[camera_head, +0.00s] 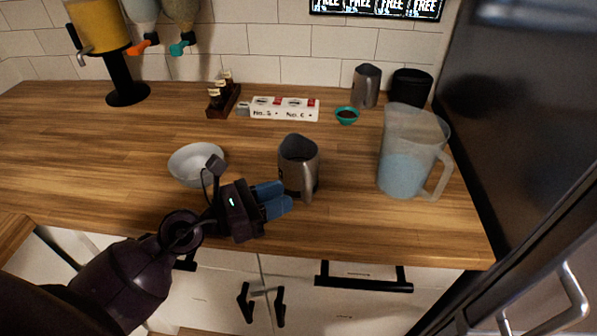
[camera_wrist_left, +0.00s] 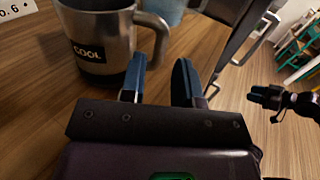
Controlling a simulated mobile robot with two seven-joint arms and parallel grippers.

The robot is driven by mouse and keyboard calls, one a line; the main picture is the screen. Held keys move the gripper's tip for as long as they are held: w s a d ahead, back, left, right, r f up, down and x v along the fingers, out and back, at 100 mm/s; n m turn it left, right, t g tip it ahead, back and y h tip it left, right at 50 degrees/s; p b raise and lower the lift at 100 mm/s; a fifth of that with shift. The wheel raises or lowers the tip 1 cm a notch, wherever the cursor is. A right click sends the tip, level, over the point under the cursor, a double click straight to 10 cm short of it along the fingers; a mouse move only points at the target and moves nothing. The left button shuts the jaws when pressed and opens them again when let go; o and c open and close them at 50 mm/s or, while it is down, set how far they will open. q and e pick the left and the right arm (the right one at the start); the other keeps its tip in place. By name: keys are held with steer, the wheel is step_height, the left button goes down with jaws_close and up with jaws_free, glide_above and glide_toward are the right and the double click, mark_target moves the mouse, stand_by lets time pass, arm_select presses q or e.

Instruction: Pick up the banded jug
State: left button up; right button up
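A steel jug (camera_head: 297,172) stands upright on the wooden counter, its handle toward the front. In the left wrist view this jug (camera_wrist_left: 98,28) shows a black "COOL" label and its handle at right. In the left wrist view no grip on the handle shows. My right gripper (camera_wrist_left: 268,96) is at the right of that view, away from the jug, its opening unclear.
A translucent pitcher (camera_head: 405,150) stands right of the front jug, a white bowl (camera_head: 197,163) to its left. Behind are a white label box (camera_head: 285,113), a small teal cup (camera_head: 347,119) and a black canister (camera_head: 410,86). The counter's left part is mostly clear.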

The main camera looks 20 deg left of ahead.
mark_target(301, 175)
arm_select(q)
steer(key=shift+p+x, duration=0.4)
steer(key=shift+x, duration=3.7)
jaws_close()
